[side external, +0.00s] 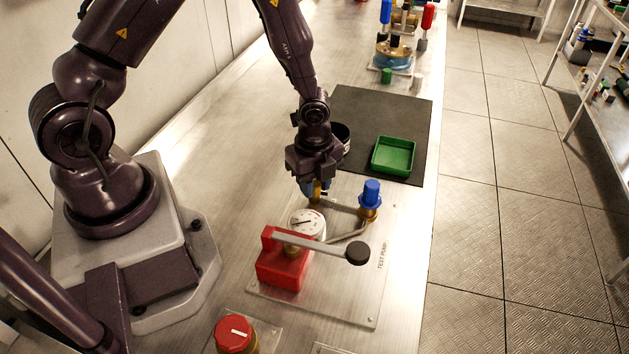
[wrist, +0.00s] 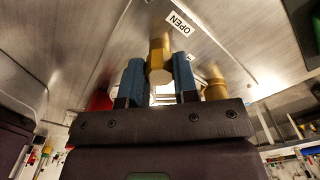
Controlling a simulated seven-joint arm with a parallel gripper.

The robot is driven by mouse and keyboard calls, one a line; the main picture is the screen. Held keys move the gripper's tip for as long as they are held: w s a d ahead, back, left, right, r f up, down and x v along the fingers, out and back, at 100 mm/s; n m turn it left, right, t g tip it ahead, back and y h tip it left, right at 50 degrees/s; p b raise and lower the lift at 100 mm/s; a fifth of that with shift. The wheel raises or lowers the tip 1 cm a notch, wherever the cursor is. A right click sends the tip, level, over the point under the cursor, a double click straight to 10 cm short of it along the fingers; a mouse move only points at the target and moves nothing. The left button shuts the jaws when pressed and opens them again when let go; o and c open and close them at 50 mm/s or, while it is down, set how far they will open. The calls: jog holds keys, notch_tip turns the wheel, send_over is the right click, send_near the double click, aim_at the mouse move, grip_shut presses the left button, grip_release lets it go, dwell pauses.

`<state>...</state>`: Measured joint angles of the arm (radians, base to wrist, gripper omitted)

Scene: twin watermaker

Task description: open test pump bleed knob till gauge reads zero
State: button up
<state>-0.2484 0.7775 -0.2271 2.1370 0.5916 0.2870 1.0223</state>
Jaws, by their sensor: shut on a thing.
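The test pump stands on a plate on the bench, with a red body (side external: 283,265) and a lever ending in a black ball. Its round white gauge (side external: 306,222) has a dark needle, but the reading is too small to tell. My gripper (side external: 317,187) points down behind the gauge. Its blue fingers are shut on the brass bleed knob (wrist: 160,58), one on each side in the wrist view. In the side view the fingers mostly hide this knob. An OPEN label (wrist: 179,22) lies beyond the knob in the wrist view.
A blue-capped brass valve (side external: 371,195) stands close to the right of my gripper. The lever (side external: 315,244) crosses in front of the gauge. A green tray (side external: 394,155) and a black cup (side external: 342,134) are on the dark mat (side external: 370,105). A red knob (side external: 234,334) is in front.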

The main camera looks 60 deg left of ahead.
jog(key=n, duration=1.3)
jog(key=shift+n, duration=1.8)
jog(key=o, duration=0.9)
jog(key=shift+r, duration=0.1)
